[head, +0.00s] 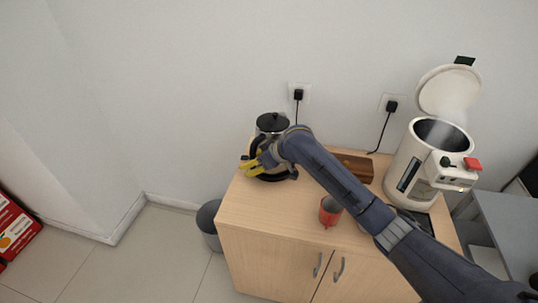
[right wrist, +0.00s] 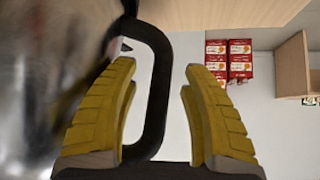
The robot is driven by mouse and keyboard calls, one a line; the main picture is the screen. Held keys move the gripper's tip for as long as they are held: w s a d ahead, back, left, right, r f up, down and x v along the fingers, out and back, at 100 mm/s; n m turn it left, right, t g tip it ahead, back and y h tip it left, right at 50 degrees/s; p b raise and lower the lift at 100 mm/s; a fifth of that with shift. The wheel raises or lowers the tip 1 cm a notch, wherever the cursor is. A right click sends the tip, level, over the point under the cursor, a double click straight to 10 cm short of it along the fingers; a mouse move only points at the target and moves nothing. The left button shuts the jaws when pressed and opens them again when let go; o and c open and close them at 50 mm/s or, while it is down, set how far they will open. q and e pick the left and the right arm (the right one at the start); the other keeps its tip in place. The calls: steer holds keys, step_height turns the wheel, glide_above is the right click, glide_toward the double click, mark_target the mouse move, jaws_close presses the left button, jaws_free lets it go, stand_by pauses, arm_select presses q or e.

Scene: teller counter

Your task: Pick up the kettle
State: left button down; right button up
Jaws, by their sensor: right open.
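The kettle (head: 272,122), silvery with a black lid, handle and base, stands upright at the left end of the wooden cabinet top. My right gripper (head: 255,162), with yellow fingers, is at the kettle's handle side, and my right arm hides part of the kettle. In the right wrist view the gripper (right wrist: 161,68) is open. The black handle (right wrist: 158,85) passes between its two fingers, closer to the left finger, with a gap to the right one. The kettle's body is a blurred shiny shape at the left there. My left gripper is not in view.
A red cup (head: 330,211) stands on the cabinet top (head: 270,210) below my right arm. A brown wooden box (head: 354,167) lies behind the arm. A white steaming urn (head: 405,165) with its lid raised stands at the right. A grey bin (head: 208,222) is on the floor.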

jaws_close()
stand_by(0.5)
steer(key=shift+r, duration=0.15)
